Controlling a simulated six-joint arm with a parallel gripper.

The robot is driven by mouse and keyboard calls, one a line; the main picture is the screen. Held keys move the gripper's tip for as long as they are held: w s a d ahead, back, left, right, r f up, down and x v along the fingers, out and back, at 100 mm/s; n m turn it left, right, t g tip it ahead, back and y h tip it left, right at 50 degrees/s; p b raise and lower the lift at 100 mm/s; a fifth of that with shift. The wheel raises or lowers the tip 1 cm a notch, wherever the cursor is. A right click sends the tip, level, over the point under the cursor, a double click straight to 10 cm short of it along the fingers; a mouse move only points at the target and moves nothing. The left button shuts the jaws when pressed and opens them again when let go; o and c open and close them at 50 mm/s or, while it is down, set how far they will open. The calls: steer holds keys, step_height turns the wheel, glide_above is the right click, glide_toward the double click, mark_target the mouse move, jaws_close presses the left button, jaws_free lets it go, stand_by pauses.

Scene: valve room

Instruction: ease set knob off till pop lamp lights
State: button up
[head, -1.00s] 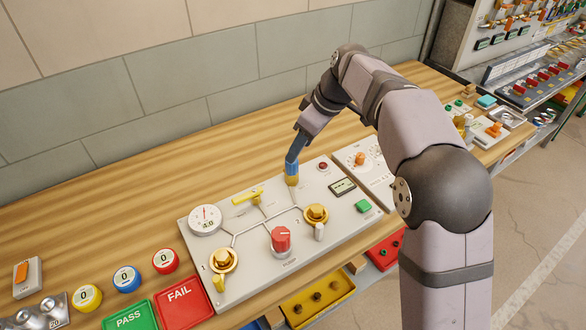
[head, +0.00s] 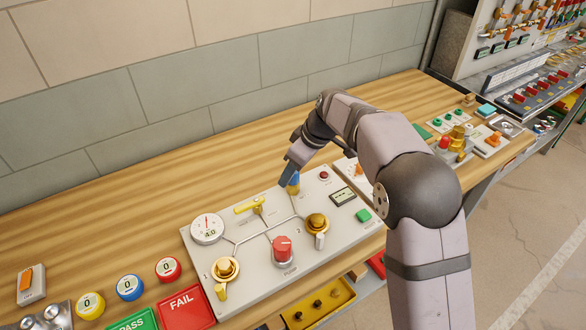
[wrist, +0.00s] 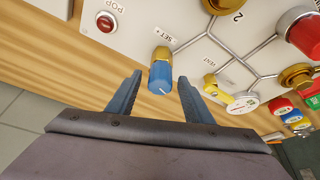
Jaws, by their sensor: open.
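The set knob (head: 294,184) is a blue cap on a gold base at the panel's back edge. In the wrist view the blue knob (wrist: 160,77), with a white mark on its end, sits beside the printed word SET. My gripper (head: 287,176) is open at the knob; in the wrist view its two blue-grey fingers stand on either side of it with visible gaps. The pop lamp (head: 324,175) is a dark red dome right of the knob; labelled POP in the wrist view (wrist: 106,22), it looks unlit.
The grey panel (head: 240,285) also carries a dial gauge (head: 207,229), a yellow lever (head: 250,206), gold valves, a red PUMP knob (head: 282,250), a small display (head: 342,196) and a green button (head: 364,215). Bare wooden bench lies behind the panel.

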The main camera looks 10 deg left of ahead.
steer(key=c, duration=1.1)
steer(key=shift+n+g, duration=0.4)
steer(key=shift+n, duration=0.5)
steer(key=o, duration=1.1)
steer(key=shift+r, duration=0.15)
steer(key=b+v, duration=0.1)
steer(key=v, duration=0.6)
steer(key=shift+d, duration=0.1)
